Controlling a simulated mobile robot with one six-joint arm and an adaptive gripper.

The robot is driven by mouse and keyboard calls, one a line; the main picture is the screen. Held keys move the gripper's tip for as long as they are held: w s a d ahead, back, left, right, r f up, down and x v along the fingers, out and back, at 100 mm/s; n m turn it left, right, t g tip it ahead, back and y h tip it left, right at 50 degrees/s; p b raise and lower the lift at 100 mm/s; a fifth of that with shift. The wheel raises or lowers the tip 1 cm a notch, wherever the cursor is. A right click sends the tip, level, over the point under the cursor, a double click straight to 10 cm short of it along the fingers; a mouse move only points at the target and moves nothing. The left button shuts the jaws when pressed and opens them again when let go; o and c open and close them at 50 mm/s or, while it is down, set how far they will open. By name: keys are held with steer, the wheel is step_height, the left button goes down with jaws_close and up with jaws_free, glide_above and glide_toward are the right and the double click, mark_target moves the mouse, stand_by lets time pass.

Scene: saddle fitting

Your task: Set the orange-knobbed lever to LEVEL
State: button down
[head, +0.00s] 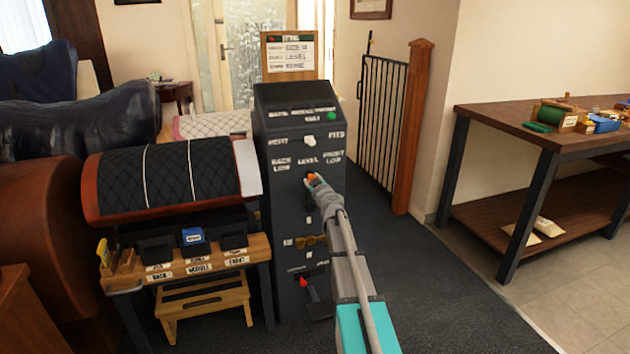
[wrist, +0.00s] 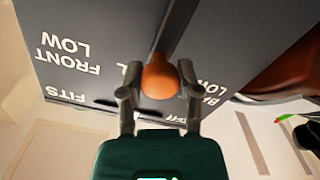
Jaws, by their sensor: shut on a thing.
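The orange-knobbed lever (head: 312,178) is on the front of the dark upright cabinet (head: 284,215), just below the printed word LEVEL (head: 308,161). BACK LOW is printed to its left and FRONT LOW to its right. In the wrist view, which is upside down, the orange knob (wrist: 159,78) sits between my two fingertips, and its dark stem (wrist: 177,28) runs slightly slanted from it. The knob hides most of the word LEVEL there. My gripper (head: 317,184) is shut on the knob, and it also shows in the wrist view (wrist: 160,92).
The cabinet also has a white knob (head: 309,141), a green light (head: 332,116), a brass part (head: 312,240) and a red-knobbed lever (head: 303,283). A padded saddle stand (head: 165,180) is close on the left. A workbench (head: 500,115) stands at right, with clear floor between.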

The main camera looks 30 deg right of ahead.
steer(key=shift+c, duration=1.7)
jaws_free()
steer(key=shift+o, duration=0.2)
steer(key=shift+s+d, duration=0.1)
steer(key=shift+d, duration=0.05)
steer(key=shift+s, duration=0.1)
steer(key=s+a, duration=0.1)
steer(key=s, duration=1)
steer(key=shift+s+a, duration=0.25)
steer(key=shift+s, duration=0.1)
